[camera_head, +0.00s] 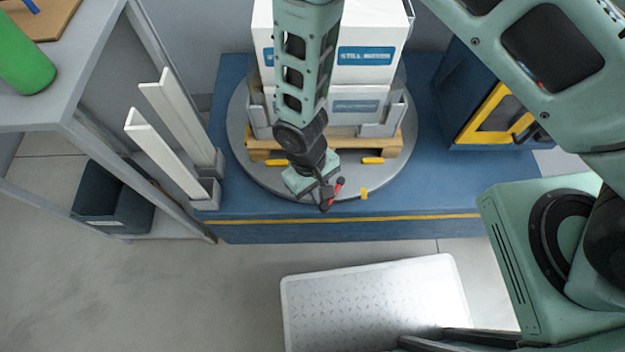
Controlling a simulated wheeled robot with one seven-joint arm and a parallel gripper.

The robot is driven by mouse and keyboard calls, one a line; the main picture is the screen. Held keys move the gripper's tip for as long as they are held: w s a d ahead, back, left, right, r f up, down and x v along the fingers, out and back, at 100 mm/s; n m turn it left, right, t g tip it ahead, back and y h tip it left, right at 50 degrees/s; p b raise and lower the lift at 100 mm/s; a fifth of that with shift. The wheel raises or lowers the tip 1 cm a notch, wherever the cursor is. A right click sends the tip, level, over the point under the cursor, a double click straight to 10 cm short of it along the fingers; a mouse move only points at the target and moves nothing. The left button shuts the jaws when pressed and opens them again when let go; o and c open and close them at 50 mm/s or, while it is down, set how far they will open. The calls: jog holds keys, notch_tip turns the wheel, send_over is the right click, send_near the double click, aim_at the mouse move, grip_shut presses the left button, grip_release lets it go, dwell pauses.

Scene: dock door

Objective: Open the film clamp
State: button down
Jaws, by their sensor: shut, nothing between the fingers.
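A small red lever with a dark knob (339,186) stands at the front rim of the round grey turntable (240,140). It looks like the film clamp's handle, but the clamp body is hidden or too small to make out. My gripper (325,206) points down at the turntable's front edge, just left of the red lever. Its fingers are shut with nothing between them. I cannot tell whether they touch the lever.
White cartons (372,70) stand on a wooden pallet (395,148) on the turntable, behind my arm. White uprights (165,150) and a grey shelf (60,115) are on the left. A blue-yellow cabinet (490,115) stands right. A metal plate (375,300) lies in front.

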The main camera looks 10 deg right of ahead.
jog(key=shift+s+d+n+h+p, duration=0.35)
jog(key=shift+s+d+n, duration=0.35)
jog(key=shift+n, duration=0.5)
jog(key=shift+s+d+n+t+p, duration=0.2)
jog(key=shift+s+d+n, duration=0.1)
jog(key=shift+n, duration=0.3)
jog(key=shift+s+d+n+t+p, duration=0.2)
jog(key=shift+d+n, duration=0.1)
jog(key=shift+n, duration=0.3)
jog(key=shift+d, duration=0.1)
jog(key=shift+r, duration=0.1)
jog(key=p+v, duration=0.7)
jog(key=v, duration=0.2)
jog(key=shift+r+p, duration=0.35)
jog(key=shift+w+r, duration=0.1)
jog(key=shift+w, duration=0.05)
notch_tip(320, 180, up, 34)
jog(key=m+y+p, duration=0.2)
jog(key=y+p, duration=0.1)
jog(key=p, duration=0.3)
send_over(330, 201)
jog(key=s, duration=0.3)
jog(key=s+d+r+m+t+p, duration=0.1)
jog(key=s+d+r+p, duration=0.1)
jog(key=s+d+r, duration=0.2)
notch_tip(330, 201, up, 3)
jog(key=shift+d+r+t, duration=0.1)
jog(key=shift+d+t, duration=0.2)
jog(key=shift+d, duration=0.25)
